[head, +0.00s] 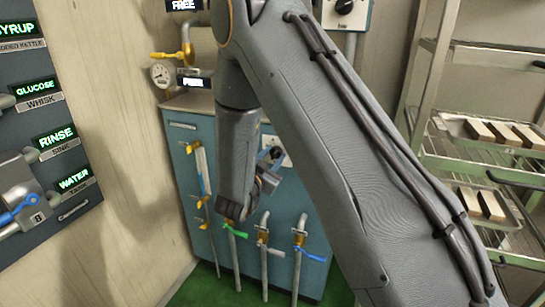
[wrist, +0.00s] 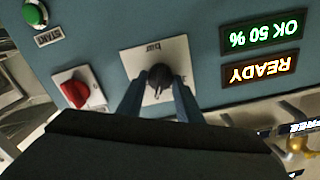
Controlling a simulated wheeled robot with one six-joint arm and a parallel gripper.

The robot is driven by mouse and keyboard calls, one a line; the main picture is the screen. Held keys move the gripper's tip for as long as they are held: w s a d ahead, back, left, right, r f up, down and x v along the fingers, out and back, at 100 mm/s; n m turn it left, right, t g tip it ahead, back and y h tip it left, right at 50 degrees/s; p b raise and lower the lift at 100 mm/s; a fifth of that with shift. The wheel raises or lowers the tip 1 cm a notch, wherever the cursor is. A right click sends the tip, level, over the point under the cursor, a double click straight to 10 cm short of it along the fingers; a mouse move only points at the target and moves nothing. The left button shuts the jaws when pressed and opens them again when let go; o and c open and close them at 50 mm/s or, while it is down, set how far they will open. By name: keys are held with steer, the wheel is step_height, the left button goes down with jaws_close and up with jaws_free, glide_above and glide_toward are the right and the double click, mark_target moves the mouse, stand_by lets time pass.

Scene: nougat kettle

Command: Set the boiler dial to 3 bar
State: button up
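The boiler dial (wrist: 160,77) is a dark round knob on a white plate (wrist: 176,55) marked "bar", upside down in the wrist view. The two fingers of my gripper (wrist: 160,88) lie one on each side of the knob and look closed against it. Its pointer and most of the scale are hidden or too small to read. In the head view my gripper (head: 268,168) is at the front of the blue cabinet (head: 178,150), in front of a small white plate (head: 286,160) that it partly covers.
In the head view, valve pipes (head: 298,250) line the cabinet's lower front, and a rack (head: 480,150) stands right.

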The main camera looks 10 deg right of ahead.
steer(key=shift+a+n, duration=0.1)
steer(key=shift+n, duration=0.4)
steer(key=n+p, duration=0.1)
steer(key=n, duration=0.1)
steer(key=n+p, duration=0.1)
steer(key=shift+r+n+p, duration=0.2)
steer(key=shift+n+p, duration=0.1)
steer(key=shift+n, duration=0.1)
steer(key=n+p, duration=0.2)
steer(key=n, duration=0.2)
steer(key=shift+w+a, duration=0.1)
steer(key=n+p, duration=0.2)
steer(key=n, duration=0.3)
steer(key=n+p, duration=0.1)
steer(key=n, duration=0.3)
steer(key=shift+w+a+f, duration=0.1)
steer(key=shift+n, duration=0.3)
steer(key=o, duration=1)
steer(key=shift+a, duration=0.1)
steer(key=shift+f, duration=0.1)
